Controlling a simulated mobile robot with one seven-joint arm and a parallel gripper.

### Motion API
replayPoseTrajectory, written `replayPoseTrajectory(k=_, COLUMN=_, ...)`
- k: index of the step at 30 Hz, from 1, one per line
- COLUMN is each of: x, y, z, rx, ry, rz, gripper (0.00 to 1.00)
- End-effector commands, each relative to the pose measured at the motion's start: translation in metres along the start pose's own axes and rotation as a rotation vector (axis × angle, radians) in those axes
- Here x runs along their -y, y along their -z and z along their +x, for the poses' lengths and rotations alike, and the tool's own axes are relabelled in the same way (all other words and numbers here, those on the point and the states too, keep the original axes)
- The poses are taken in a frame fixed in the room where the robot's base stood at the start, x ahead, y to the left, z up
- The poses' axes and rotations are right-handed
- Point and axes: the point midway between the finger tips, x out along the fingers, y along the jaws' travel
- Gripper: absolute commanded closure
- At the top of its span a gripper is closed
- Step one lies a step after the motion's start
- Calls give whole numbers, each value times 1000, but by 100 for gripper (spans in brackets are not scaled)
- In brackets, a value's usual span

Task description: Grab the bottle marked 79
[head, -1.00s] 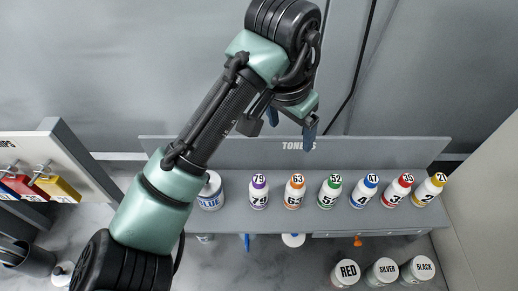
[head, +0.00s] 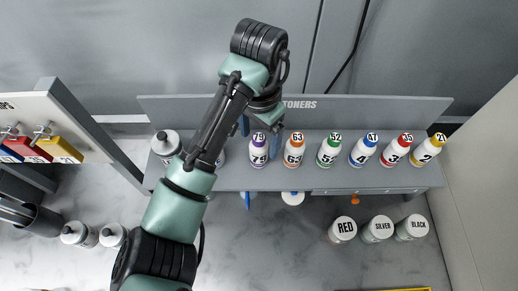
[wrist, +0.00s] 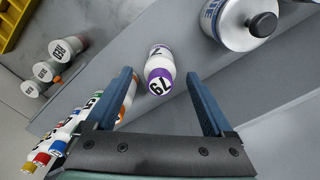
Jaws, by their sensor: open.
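The bottle marked 79 (head: 258,150) is white with a purple cap and purple label. It stands upright on the grey toner shelf (head: 300,179), at the left end of the numbered row. In the wrist view the bottle (wrist: 160,66) appears between and just beyond the fingertips. My gripper (head: 259,125) is open and empty, above and behind the bottle in the head view. Its two blue fingers (wrist: 158,78) are spread to either side of the bottle's picture. I see no contact, and the exact height gap cannot be told.
The orange bottle 63 (head: 293,150) stands close to the right, with several more numbered bottles beyond it. A large white container (wrist: 240,22) stands on the other side, partly behind my arm in the head view. The TONERS back panel (head: 380,106) rises behind the shelf.

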Motion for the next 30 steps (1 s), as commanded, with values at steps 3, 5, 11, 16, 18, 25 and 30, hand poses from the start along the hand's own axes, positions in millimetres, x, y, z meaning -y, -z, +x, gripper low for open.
replayPoseTrajectory(k=3, x=-1, y=-3, z=16, rx=5, ry=-2, rz=-2, gripper=14)
replayPoseTrajectory(k=5, x=-1, y=-3, z=22, rx=3, ry=-1, rz=-2, gripper=14)
replayPoseTrajectory(k=11, x=0, y=-2, z=31, rx=1, ry=1, rz=-1, gripper=14)
replayPoseTrajectory(k=16, x=-1, y=-2, z=31, rx=1, ry=1, rz=0, gripper=23)
replayPoseTrajectory(k=18, x=-1, y=-2, z=31, rx=1, ry=1, rz=0, gripper=35)
replayPoseTrajectory(k=25, x=-1, y=-2, z=31, rx=1, ry=1, rz=0, gripper=77)
replayPoseTrajectory(k=30, x=-1, y=-2, z=31, rx=1, ry=1, rz=0, gripper=100)
